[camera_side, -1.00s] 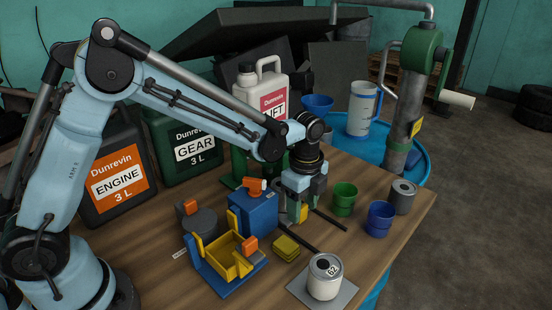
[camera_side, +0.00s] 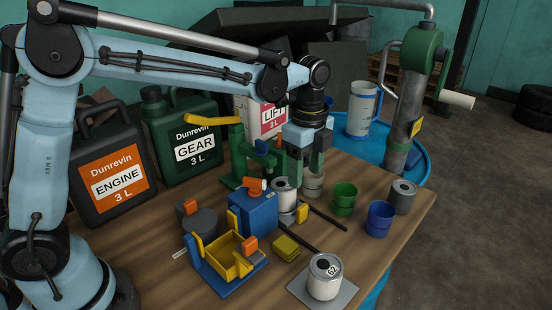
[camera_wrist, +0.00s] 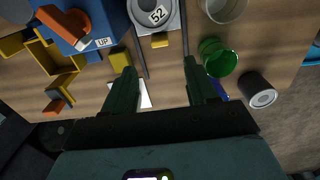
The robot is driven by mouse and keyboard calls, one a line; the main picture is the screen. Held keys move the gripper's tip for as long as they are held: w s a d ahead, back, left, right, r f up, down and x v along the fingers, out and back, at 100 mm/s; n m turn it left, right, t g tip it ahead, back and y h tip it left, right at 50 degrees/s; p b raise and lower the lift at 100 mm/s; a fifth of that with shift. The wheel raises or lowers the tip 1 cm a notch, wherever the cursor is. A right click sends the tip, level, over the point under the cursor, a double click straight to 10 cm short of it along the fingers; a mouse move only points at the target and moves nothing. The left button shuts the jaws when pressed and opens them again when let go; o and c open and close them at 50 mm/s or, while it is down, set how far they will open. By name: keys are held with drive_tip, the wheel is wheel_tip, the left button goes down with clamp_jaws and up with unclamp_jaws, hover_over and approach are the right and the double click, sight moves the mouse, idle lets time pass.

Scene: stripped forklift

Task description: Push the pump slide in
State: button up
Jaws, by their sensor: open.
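The pump slide appears to be a pale plate (camera_wrist: 170,22) between two dark rails, with a yellow tab (camera_side: 303,213) at its front edge; the tab also shows in the wrist view (camera_wrist: 159,41). A white can marked 52 (camera_wrist: 152,12) stands upright on the plate; in the side view the can (camera_side: 281,198) is beside the green pump stand (camera_side: 243,155) with its raised yellow lever (camera_side: 212,119). My gripper (camera_side: 308,165) is open and empty, above and behind the slide. In the wrist view my gripper (camera_wrist: 163,85) has its fingers apart, with the tab beyond them.
A blue box (camera_side: 253,213) with an orange piece on top is left of the slide. Grey, green (camera_side: 344,198) and blue (camera_side: 380,218) cups stand to the right. A can marked 62 (camera_side: 325,280) stands on a plate in front. A yellow tray (camera_side: 238,250) is front left.

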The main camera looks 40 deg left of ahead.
drive_tip(key=shift+r, duration=0.95)
